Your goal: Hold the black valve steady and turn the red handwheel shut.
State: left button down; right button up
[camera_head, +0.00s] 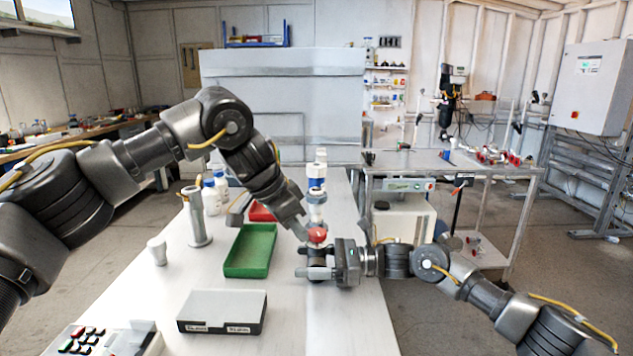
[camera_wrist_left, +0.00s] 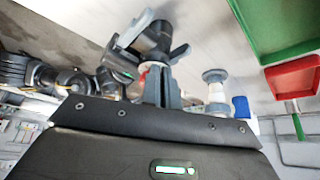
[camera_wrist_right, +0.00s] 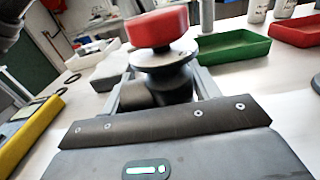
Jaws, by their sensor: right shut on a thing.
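The red handwheel (camera_head: 317,235) sits on top of the black valve; in the right wrist view the handwheel (camera_wrist_right: 157,27) is clear, with no finger on it. My right gripper (camera_wrist_right: 160,92) is shut on the black valve (camera_wrist_right: 165,82), with one finger on each side below the wheel. In the head view the right gripper (camera_head: 320,263) hides most of the valve. My left gripper (camera_head: 304,232) is beside the handwheel, on its left. In the left wrist view, its fingers (camera_wrist_left: 161,86) look close together and partly cover a bit of red; their gap is unclear.
A green tray (camera_head: 250,250) and a red tray (camera_head: 262,211) lie left of the valve. White-and-blue fittings (camera_head: 316,185) stand behind it. A grey box (camera_head: 222,311), a white cup (camera_head: 157,251) and a metal post (camera_head: 195,215) are on the white table (camera_head: 345,325).

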pick_arm(q)
jog(key=shift+w, duration=0.15)
pick_arm(e)
jog(key=shift+s+a, duration=0.15)
pick_arm(q)
jog(key=shift+a, duration=0.1)
dwell(0.3)
jog(key=shift+a+r, duration=0.1)
jog(key=shift+a, duration=0.15)
jog(key=shift+r, duration=2.9)
